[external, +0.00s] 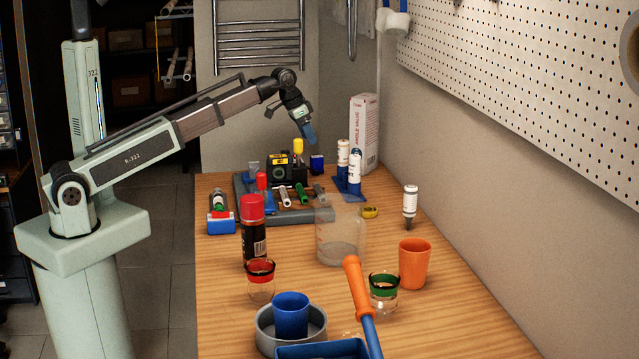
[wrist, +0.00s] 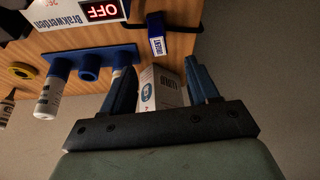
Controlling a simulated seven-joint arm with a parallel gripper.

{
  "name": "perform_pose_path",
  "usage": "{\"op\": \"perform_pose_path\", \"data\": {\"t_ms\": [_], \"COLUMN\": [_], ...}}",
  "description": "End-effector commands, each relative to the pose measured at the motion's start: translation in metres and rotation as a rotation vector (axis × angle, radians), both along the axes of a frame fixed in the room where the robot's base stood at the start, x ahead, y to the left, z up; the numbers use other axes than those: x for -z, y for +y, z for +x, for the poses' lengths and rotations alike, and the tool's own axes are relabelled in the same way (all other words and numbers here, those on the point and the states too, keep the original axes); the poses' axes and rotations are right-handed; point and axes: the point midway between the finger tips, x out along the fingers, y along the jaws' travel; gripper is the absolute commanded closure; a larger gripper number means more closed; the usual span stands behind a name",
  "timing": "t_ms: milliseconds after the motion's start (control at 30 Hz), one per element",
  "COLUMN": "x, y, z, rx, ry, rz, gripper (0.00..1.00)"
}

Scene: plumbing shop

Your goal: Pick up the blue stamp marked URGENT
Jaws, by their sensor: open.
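The blue stamp (wrist: 157,40) has a white label reading URGENT at its end in the wrist view. It lies on the wooden table beyond my fingertips. In the external view a small dark blue block (external: 317,163) at the far end of the table appears to be the same stamp. My gripper (external: 308,136) is open and hangs above the far end of the table, clear of the surface. In the wrist view my gripper (wrist: 160,66) has nothing held between its fingers, and the stamp shows beyond the gap, apart from them.
A white ANGLE VALVE box (external: 364,132) stands upright by the wall; it also shows between my fingers in the wrist view (wrist: 160,88). A blue holder (external: 347,187) with white bottles stands nearby. A grey tray (external: 290,216) holds tools. A clear beaker (external: 340,238) stands nearer.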

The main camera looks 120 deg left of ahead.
Motion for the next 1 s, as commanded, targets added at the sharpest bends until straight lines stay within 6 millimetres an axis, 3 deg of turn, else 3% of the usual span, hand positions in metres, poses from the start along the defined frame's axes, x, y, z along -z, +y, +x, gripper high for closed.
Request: {"op": "perform_pose_path", "data": {"t_ms": [300,733,1000], "x": [0.044,0.065,0.096], "y": [0.014,0.019,0.026], "z": [0.012,0.016,0.022], "rx": [0.002,0.002,0.002], "ry": [0.0,-0.001,-0.001], "rz": [0.0,0.001,0.001], "gripper": [0.4,0.4,0.4]}}
